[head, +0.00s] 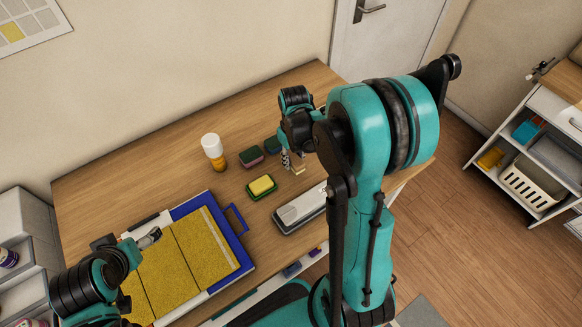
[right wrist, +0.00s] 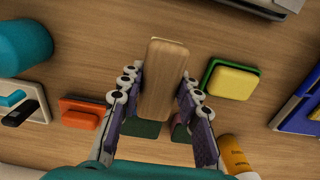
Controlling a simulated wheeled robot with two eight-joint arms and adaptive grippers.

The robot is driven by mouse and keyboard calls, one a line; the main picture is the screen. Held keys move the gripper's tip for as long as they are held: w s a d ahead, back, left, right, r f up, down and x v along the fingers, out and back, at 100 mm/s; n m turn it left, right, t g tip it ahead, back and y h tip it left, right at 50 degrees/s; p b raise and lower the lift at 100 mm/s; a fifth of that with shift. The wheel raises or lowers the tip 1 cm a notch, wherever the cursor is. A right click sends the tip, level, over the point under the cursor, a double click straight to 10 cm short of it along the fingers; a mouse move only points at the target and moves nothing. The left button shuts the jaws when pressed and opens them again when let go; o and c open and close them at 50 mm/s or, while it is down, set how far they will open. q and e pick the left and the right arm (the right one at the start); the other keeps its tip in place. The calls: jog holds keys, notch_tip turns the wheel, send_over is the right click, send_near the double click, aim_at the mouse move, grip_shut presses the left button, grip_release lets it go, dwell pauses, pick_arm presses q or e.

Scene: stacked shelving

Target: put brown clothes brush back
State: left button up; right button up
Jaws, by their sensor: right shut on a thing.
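The brown clothes brush (right wrist: 163,75) shows in the right wrist view as a light wooden block. It lies between the two fingers of my right gripper (right wrist: 155,108), which is shut on it. In the head view the right gripper (head: 291,162) is over the back right part of the table, with a small bit of the brush (head: 297,170) showing below it. I cannot tell whether the brush touches the table. Its bristles are hidden. My left gripper (head: 149,239) is over the blue-edged yellow board (head: 205,245); its fingers are too small to read.
A yellow-green sponge (head: 262,187), a pink-green sponge (head: 250,157) and a white-capped bottle (head: 213,150) stand near the right gripper. A grey case (head: 300,208) lies in front. A shelf unit with a white basket (head: 530,187) stands right.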

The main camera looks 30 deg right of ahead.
aim_at(291, 171)
jog(key=shift+w+a+f, duration=0.25)
jog(key=shift+f, duration=0.1)
jog(key=shift+f+b, duration=0.75)
jog(key=shift+f, duration=1.1)
jog(key=shift+f, duration=0.25)
jog(key=o, duration=1.1)
jog(key=shift+r, duration=0.1)
jog(key=shift+r, duration=0.1)
